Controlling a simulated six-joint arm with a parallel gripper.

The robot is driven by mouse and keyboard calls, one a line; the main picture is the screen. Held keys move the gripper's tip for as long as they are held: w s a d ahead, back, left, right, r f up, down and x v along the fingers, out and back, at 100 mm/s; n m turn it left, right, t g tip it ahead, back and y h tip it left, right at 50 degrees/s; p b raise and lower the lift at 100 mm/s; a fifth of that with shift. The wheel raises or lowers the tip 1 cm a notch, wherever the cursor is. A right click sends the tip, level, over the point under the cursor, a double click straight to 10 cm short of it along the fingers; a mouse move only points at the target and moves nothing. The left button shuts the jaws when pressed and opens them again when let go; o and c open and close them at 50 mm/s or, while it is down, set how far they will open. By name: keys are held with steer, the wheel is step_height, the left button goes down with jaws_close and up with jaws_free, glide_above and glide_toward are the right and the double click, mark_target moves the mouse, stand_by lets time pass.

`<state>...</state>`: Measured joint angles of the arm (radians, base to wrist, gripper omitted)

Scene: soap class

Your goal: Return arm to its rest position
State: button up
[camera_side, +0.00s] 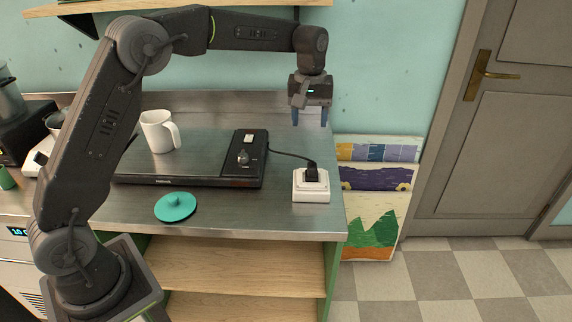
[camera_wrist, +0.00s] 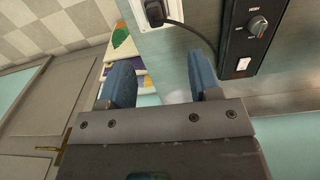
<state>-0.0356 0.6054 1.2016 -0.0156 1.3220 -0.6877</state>
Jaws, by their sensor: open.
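My gripper (camera_side: 310,116) hangs from my raised arm above the right back part of the steel counter (camera_side: 230,215), fingers pointing down. In the wrist view, its two blue fingers (camera_wrist: 160,88) stand apart with nothing between them. The gripper is clear of the counter and touches no object that I can see.
A white mug (camera_side: 158,132) stands on a black hotplate (camera_side: 190,181) with a knob. Its cord runs to a white socket box (camera_side: 311,187) below my gripper. A teal lid (camera_side: 176,207) lies at the front. A shelf (camera_side: 120,5) hangs above; painted boards (camera_side: 375,190) lean at right.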

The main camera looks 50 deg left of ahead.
steer(key=s+d+r+m+t, duration=0.1)
steer(key=s+r+m, duration=0.1)
steer(key=s+r, duration=0.35)
steer(key=s+r+m+t, duration=0.2)
steer(key=s+r, duration=0.1)
steer(key=s, duration=0.6)
steer(key=s+f+m+t, duration=0.1)
steer(key=s+f+m, duration=0.1)
steer(key=s, duration=0.7)
steer(key=s+f+m+t, duration=0.1)
steer(key=s+f+m, duration=0.1)
steer(key=s, duration=0.7)
steer(key=shift+d, duration=0.35)
